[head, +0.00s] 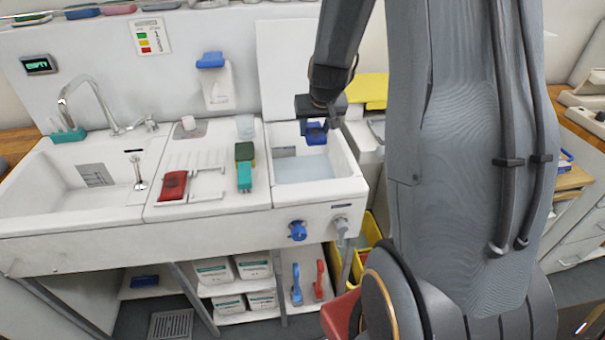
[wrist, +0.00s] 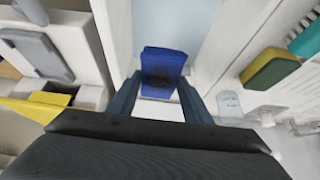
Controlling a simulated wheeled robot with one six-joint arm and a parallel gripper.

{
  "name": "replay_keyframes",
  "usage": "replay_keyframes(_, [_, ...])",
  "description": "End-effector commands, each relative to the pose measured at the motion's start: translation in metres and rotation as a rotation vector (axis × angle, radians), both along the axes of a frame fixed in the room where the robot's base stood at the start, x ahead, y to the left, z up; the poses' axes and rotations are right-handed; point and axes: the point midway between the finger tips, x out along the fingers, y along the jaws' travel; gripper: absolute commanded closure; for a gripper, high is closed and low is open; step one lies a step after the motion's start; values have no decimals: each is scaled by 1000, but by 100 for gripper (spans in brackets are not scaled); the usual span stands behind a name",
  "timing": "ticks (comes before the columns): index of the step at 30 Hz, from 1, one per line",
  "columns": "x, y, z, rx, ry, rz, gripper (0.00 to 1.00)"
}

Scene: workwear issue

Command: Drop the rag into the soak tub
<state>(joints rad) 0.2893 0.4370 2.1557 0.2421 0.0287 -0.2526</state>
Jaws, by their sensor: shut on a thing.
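The blue rag (head: 316,135) is a small folded block with a dark smudge on its face, seen in the wrist view (wrist: 163,64). My gripper (head: 314,124) is shut on it, one finger at each side in the wrist view (wrist: 160,92). The soak tub (head: 345,178) is the white basin at the right end of the sink unit, with pale bluish water in it. The rag hangs over the back part of the tub, apart from the water as far as I can tell. My gripper hides part of the tub's back edge.
A green-and-yellow sponge (head: 244,152), a teal item (head: 245,178) and a red item (head: 173,186) lie on the drainboard left of the tub. A raised white panel (head: 285,65) stands behind the tub. An empty sink (head: 60,185) is at left.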

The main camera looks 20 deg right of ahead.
Motion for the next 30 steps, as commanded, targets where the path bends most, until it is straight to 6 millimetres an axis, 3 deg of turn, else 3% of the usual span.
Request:
replay_keyframes(21, [1, -1, -53, 0, 0, -2, 78])
replay_keyframes(30, [0, -1, -57, 0, -1, -3, 78])
